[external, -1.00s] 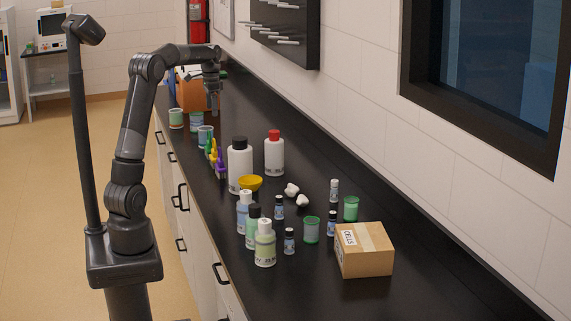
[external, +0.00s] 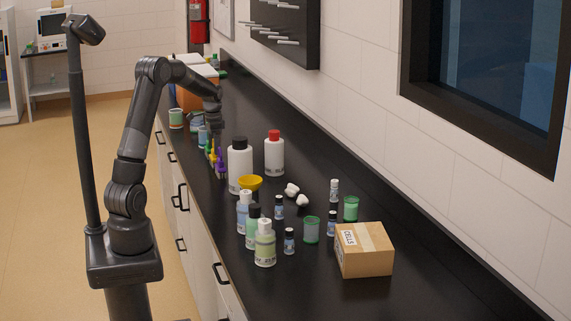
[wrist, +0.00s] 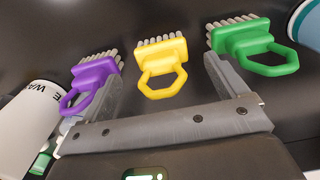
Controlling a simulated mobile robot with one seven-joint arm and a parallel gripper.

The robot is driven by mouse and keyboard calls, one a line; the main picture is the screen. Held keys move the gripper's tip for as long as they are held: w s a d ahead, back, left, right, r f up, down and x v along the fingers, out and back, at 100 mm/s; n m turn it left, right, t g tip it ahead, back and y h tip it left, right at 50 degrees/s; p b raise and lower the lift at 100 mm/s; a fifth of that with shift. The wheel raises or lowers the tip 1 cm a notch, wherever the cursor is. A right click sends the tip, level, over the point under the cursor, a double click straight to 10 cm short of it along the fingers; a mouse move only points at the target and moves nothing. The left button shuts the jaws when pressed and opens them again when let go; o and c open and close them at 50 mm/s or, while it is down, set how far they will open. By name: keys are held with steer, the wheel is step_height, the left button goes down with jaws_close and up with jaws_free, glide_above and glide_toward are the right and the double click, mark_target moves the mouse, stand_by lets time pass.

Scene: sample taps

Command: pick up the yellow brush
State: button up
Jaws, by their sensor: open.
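The yellow brush (wrist: 161,65) lies in the middle of the wrist view, with its hexagonal loop handle toward me and its pale bristles pointing away. A purple brush (wrist: 93,82) is to its left and a green brush (wrist: 254,46) to its right. My gripper (wrist: 163,85) is open, with one finger on each side of the yellow brush's handle and nothing held. I cannot tell whether the fingers are level with the handle. In the external view my gripper (external: 215,130) is above the row of brushes, where the yellow brush (external: 213,154) is small and partly hidden.
Cups (external: 176,119) and an orange box (external: 190,97) stand behind. The counter's right side near the wall is mostly clear.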

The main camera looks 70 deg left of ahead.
step_height(320, 180, down, 4)
steer(key=shift+a+r, duration=0.1)
steer(key=shift+r, duration=0.15)
steer(key=c, duration=1.1)
